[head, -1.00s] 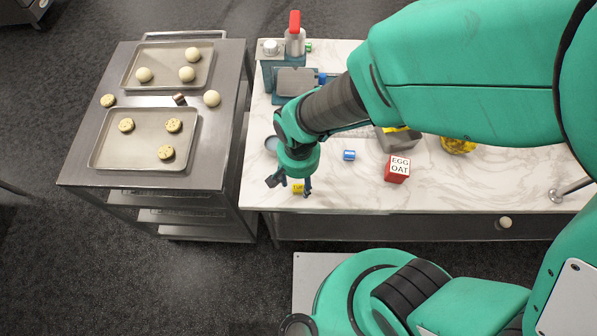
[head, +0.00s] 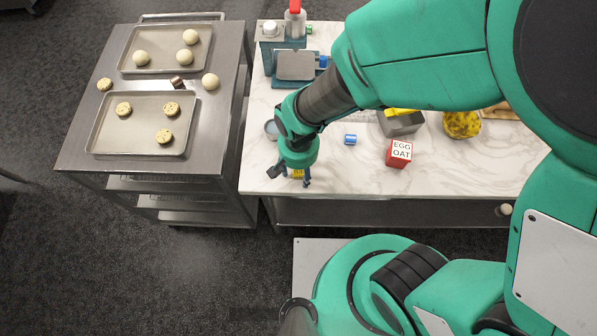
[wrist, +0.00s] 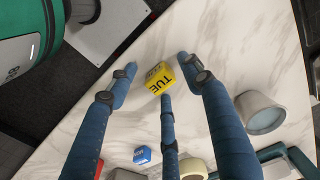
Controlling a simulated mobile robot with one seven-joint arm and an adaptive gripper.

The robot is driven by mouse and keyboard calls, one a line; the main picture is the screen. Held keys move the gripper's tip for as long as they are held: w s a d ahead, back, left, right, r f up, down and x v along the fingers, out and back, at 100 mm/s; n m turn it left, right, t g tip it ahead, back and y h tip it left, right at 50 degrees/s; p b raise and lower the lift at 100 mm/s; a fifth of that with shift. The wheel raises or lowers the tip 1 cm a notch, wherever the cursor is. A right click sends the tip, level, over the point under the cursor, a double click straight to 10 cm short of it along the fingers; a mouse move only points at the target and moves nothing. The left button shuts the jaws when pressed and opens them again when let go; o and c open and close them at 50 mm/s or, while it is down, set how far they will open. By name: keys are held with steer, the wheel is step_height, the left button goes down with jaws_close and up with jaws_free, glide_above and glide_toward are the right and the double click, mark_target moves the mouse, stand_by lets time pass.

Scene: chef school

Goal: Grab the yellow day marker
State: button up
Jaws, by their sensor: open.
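The yellow day marker (wrist: 159,79) is a small cube lettered "TUE" on the marble worktop near its front edge. In the wrist view it lies between the tips of my gripper (wrist: 150,82), whose blue fingers are spread around it. In the head view the marker (head: 297,173) shows partly between the fingers of my gripper (head: 288,186), with the wrist hiding some of it. The fingers are open, and I see no clear grip on the marker. Whether a fingertip touches it, I cannot tell.
A blue marker (head: 350,139) and a red "EGG OAT" box (head: 399,153) stand to the right on the worktop. A small round cup (wrist: 262,112) is close to the fingers. A steel trolley (head: 80,150) with trays stands left, across a narrow gap.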

mark_target(299, 172)
steer(key=c, duration=1.1)
steer(key=shift+r+p, duration=0.3)
steer(key=shift+r, duration=0.55)
step_height(299, 172, up, 2)
steer(key=shift+s+r+p, duration=0.1)
steer(key=shift+p, duration=0.2)
steer(key=s+d, duration=0.2)
steer(key=s, duration=0.2)
steer(key=s+d+p, duration=0.1)
steer(key=s+d, duration=0.2)
steer(key=s, duration=0.2)
steer(key=s+d+r, duration=0.1)
steer(key=s+d, duration=0.2)
steer(key=s, duration=0.1)
steer(key=shift+s+d+p, duration=0.2)
steer(key=shift+p, duration=0.2)
